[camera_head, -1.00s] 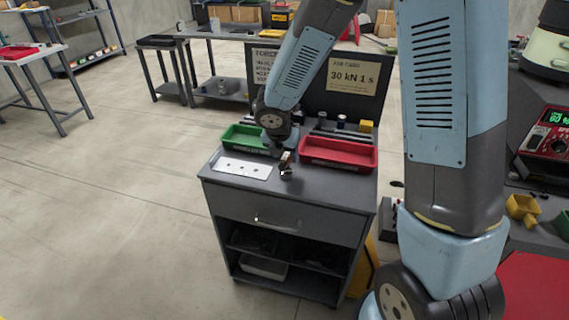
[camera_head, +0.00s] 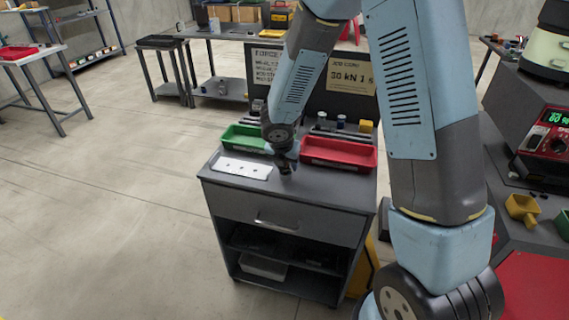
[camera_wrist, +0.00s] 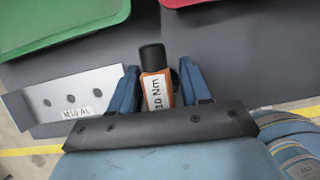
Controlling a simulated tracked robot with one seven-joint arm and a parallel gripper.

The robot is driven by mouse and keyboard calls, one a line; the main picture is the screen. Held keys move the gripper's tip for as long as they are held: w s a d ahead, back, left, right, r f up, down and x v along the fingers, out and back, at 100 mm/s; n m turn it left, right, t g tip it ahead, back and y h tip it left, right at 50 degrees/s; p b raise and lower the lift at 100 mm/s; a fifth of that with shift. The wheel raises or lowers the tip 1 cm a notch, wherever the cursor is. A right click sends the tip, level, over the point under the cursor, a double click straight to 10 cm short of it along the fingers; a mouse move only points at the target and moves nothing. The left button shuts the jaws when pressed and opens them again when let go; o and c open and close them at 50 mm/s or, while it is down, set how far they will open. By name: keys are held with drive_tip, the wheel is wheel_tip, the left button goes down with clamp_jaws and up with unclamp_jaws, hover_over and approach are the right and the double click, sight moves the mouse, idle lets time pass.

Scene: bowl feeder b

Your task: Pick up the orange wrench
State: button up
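The orange wrench (camera_wrist: 157,92) shows in the wrist view, with a black end and a white label reading "10 Nm". It stands between the two blue fingers of my gripper (camera_wrist: 160,68), with a narrow gap beside the right finger. The fingers are apart, and I see no clear grip on it. Its lower part is hidden behind my wrist's dark plate. In the head view my gripper (camera_head: 285,167) is low over the cabinet top, between the plate and the red tray; the wrench is hidden there.
The grey cabinet (camera_head: 330,182) carries a green tray (camera_head: 240,139), a red tray (camera_head: 338,154) and a white plate with holes (camera_head: 242,168), all close around my gripper. A board with signs (camera_head: 351,75) stands behind. Open floor lies to the left.

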clamp_jaws()
drive_tip(key=shift+r, duration=0.1)
idle(0.3)
